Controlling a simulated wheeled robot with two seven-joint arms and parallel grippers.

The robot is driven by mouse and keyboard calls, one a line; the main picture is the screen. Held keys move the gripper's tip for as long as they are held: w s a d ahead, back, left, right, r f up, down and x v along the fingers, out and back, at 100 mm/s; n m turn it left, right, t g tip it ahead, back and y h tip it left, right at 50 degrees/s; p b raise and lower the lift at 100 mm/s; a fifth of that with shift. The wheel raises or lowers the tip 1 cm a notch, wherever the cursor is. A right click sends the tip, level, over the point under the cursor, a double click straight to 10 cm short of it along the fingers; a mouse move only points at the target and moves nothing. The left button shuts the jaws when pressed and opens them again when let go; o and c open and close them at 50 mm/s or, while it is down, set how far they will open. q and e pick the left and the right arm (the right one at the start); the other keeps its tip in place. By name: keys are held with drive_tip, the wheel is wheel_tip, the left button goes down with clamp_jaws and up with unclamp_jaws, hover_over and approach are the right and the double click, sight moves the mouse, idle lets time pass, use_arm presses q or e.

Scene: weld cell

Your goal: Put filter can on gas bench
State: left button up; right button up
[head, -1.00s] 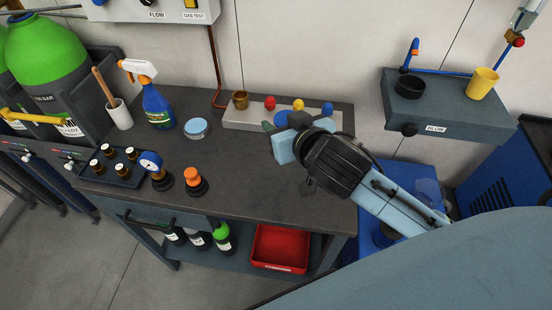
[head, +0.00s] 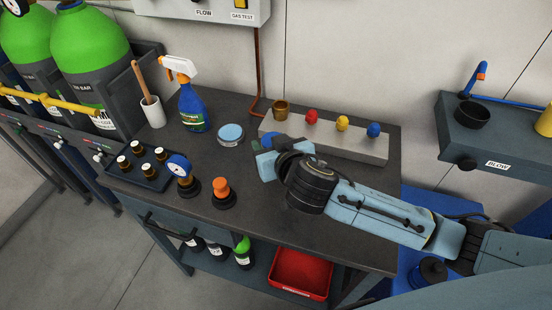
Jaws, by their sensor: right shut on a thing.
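The gas bench (head: 330,215) has a dark top and fills the middle of the head view. My right gripper (head: 269,146) is over the back middle of the bench, in front of the left end of a grey block. It is shut on a small blue thing (head: 269,140), which looks to be the filter can. The fingers and wrist hide most of it. I cannot tell whether it touches the bench top. My left gripper is not in view.
The grey block (head: 352,150) carries a brass cup and coloured knobs. Left of my gripper are a blue-lidded tin (head: 230,133), a spray bottle (head: 193,108), a gauge (head: 181,170), an orange-topped fitting (head: 222,190) and a bottle tray (head: 128,178).

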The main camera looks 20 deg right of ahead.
drive_tip(key=shift+f+b, duration=0.4)
drive_tip(key=shift+f, duration=1.5)
drive_tip(key=o, duration=1)
drive_tip(key=shift+r, duration=0.15)
drive_tip(key=p+v, duration=0.1)
drive_tip(key=v, duration=1.1)
